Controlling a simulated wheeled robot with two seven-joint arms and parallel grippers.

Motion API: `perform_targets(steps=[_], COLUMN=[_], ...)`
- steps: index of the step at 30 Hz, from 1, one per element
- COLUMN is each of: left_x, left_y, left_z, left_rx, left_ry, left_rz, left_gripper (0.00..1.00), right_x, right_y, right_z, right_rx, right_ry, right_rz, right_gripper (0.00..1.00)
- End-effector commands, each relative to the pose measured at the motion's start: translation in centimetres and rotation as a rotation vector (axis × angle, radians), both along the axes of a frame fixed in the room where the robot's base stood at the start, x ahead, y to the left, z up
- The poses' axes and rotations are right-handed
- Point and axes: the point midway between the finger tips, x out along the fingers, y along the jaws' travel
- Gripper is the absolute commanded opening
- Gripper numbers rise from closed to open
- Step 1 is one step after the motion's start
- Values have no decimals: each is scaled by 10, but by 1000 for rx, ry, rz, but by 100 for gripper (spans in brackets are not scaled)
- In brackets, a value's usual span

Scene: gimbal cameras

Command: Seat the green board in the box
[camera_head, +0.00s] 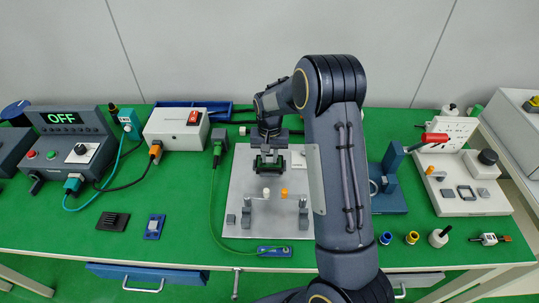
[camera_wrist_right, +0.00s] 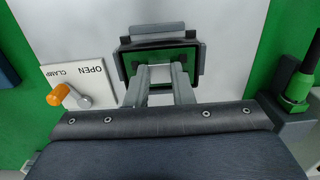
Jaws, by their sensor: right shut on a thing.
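The box (camera_wrist_right: 125,68) is a dark open frame on a pale plate in the right wrist view. The green board (camera_wrist_right: 160,57) shows inside its outline, between dark edges. My right gripper (camera_wrist_right: 160,75) reaches down over it, its two fingers shut on the green board. I cannot tell whether the board lies flat on the box floor. In the head view my right gripper (camera_head: 268,158) is over the box at the plate's back, and the wrist hides most of both. My left gripper is not in view.
An orange-knobbed lever (camera_wrist_right: 62,94) marked OPEN and CLAMP stands beside the box. The metal plate (camera_head: 240,180) carries posts with a white and an orange cap (camera_head: 284,192). A green cable (camera_head: 213,205) runs along its left. A blue stand (camera_head: 389,190) is right of my arm.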

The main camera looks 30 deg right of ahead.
Motion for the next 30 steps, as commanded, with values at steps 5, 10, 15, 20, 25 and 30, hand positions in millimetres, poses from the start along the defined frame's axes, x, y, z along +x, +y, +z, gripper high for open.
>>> perform_targets(steps=[5, 10, 15, 20, 25, 30], left_x=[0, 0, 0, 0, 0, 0], left_y=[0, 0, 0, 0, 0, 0], left_z=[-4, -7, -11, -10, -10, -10], left_rx=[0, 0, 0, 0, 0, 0], left_ry=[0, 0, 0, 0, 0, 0], left_rz=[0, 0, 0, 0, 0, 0], left_gripper=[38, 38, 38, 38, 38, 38], right_x=[0, 0, 0, 0, 0, 0], right_y=[0, 0, 0, 0, 0, 0], right_z=[-6, -10, -14, -14, -14, -13], right_rx=[1, 1, 1, 1, 1, 0], right_ry=[1, 1, 1, 1, 1, 0], right_rz=[0, 0, 0, 0, 0, 0], right_gripper=[5, 5, 5, 37, 46, 46])
